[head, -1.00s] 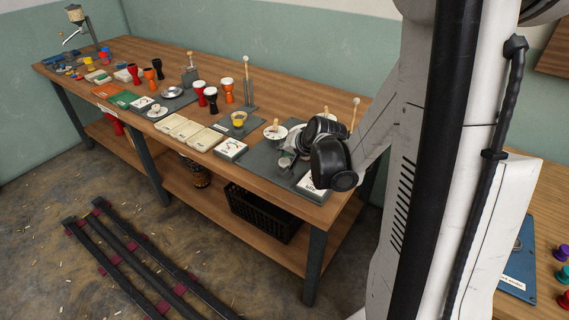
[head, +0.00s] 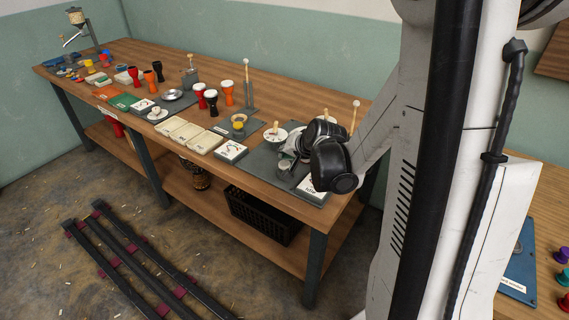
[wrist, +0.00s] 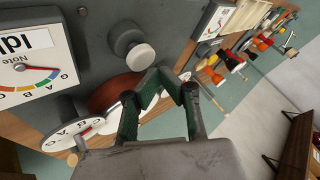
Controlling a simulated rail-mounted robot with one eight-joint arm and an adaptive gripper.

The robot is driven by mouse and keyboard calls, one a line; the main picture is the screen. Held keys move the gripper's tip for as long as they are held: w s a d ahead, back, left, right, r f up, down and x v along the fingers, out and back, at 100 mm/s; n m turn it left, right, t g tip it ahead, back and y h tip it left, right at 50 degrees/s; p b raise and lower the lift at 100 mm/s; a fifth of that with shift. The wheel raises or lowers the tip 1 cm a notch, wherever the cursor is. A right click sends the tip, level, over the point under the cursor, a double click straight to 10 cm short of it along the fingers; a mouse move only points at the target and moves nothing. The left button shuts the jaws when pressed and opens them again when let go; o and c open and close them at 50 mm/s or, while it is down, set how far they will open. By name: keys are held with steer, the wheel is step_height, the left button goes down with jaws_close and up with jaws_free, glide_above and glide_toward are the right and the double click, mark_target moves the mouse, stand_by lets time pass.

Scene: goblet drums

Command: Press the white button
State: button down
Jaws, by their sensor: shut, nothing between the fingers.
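The white button (wrist: 140,57) shows in the wrist view as a round white cap on a short dark-grey stem that stands out from a grey panel (wrist: 90,75). My gripper (wrist: 167,80) is shut and empty. I cannot tell the gap in depth. In the head view my dark wrist is over the right end of the long table, and the fingers and button are not clearly visible.
A note dial (wrist: 30,68) with an "Idle" label and a second lettered dial (wrist: 72,133) are close by on the left. A reddish-brown round surface (wrist: 115,93) lies behind the fingers. Goblet drums (head: 210,98) and trays (head: 205,142) stand further left along the table (head: 285,90).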

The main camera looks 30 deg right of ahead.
mark_target(285, 164)
steer(key=shift+f, duration=0.2)
steer(key=shift+f+b, duration=0.25)
steer(key=shift+b, duration=0.3)
steer(key=shift+f+b, duration=0.9)
steer(key=shift+f, duration=0.1)
stand_by(1.2)
steer(key=shift+r, duration=0.15)
steer(key=shift+r+p, duration=1)
steer(key=shift+r, duration=0.3)
steer(key=shift+r+p, duration=1.75)
steer(key=shift+r, duration=0.8)
